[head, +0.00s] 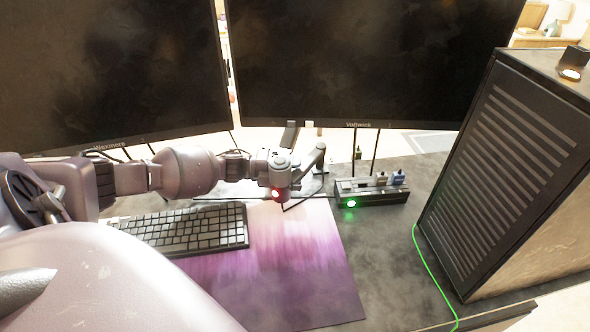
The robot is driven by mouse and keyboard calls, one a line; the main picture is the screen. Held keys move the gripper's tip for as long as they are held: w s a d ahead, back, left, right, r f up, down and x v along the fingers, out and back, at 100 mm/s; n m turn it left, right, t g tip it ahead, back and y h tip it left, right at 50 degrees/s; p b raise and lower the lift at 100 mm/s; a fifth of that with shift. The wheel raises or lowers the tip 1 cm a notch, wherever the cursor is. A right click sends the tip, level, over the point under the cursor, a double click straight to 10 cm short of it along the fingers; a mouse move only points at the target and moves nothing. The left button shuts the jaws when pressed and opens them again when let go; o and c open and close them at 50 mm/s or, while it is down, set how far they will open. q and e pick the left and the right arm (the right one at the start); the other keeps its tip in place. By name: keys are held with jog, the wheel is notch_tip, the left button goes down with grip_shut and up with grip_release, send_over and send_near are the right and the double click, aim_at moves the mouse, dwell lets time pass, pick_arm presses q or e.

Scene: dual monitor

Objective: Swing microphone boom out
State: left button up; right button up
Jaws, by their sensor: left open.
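My left arm reaches in from the left above the keyboard. My left gripper (304,152) is open in front of the gap between the two monitors, just above the back of the desk mat. A small cylindrical part with a red light shows at the wrist end; I cannot tell whether it is mine or a microphone. Thin dark rods show behind and below the gripper. I cannot clearly make out the microphone boom, and the wrist hides part of this area. I cannot tell whether the gripper touches anything. My right gripper is not in view.
The left monitor (110,75) and right monitor (370,60) stand behind the gripper. A black dock (372,191) with a green light sits to its right. A dark computer case (510,170) with a green cable (430,270) stands farther right. The keyboard (190,230) and purple mat (285,275) lie in front.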

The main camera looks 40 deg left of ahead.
pick_arm(q)
jog(key=shift+c, duration=0.2)
grip_shut()
